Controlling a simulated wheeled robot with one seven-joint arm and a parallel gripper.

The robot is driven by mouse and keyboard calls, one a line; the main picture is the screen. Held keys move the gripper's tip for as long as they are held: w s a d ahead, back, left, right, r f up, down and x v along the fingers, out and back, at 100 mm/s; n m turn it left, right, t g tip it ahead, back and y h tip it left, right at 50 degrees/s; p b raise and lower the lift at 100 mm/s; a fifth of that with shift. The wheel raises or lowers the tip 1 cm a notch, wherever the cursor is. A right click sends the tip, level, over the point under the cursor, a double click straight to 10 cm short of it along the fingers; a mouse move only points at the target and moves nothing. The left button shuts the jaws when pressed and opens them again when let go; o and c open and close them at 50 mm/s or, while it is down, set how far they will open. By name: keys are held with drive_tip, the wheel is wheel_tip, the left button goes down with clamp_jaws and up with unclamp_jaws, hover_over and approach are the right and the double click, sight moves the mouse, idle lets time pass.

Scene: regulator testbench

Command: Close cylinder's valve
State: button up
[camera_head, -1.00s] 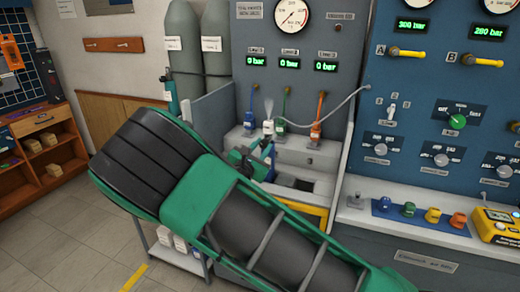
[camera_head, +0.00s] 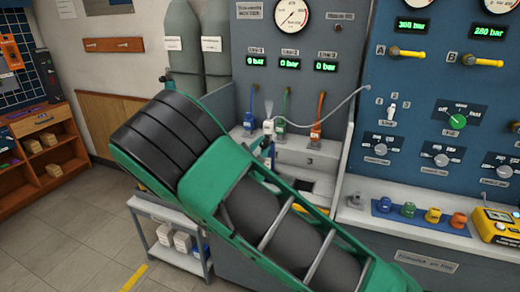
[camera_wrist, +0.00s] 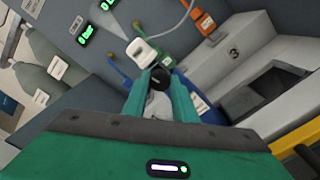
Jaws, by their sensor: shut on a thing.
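In the wrist view, the two green fingers of my gripper (camera_wrist: 160,92) are closed around a round black valve knob (camera_wrist: 159,77). A blue cylinder (camera_wrist: 187,88) shows partly behind the right finger, with a white label lower down; most of it is hidden by my gripper. In the head view my own green arm covers the cylinder and most of the gripper. Only a small part of the gripper end shows near the white hose connector (camera_head: 268,127).
A grey bench with a dark recess (camera_wrist: 265,94) lies to the right. Two grey cylinders (camera_head: 184,45) stand against the back wall.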

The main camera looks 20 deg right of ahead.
drive_tip(key=shift+m, duration=1.1)
drive_tip(key=o, duration=1)
drive_tip(key=shift+o, duration=0.2)
drive_tip(key=v, duration=1)
drive_tip(key=shift+s+a, duration=0.2)
drive_tip(key=shift+a, duration=0.05)
drive_tip(key=shift+d+f, duration=0.1)
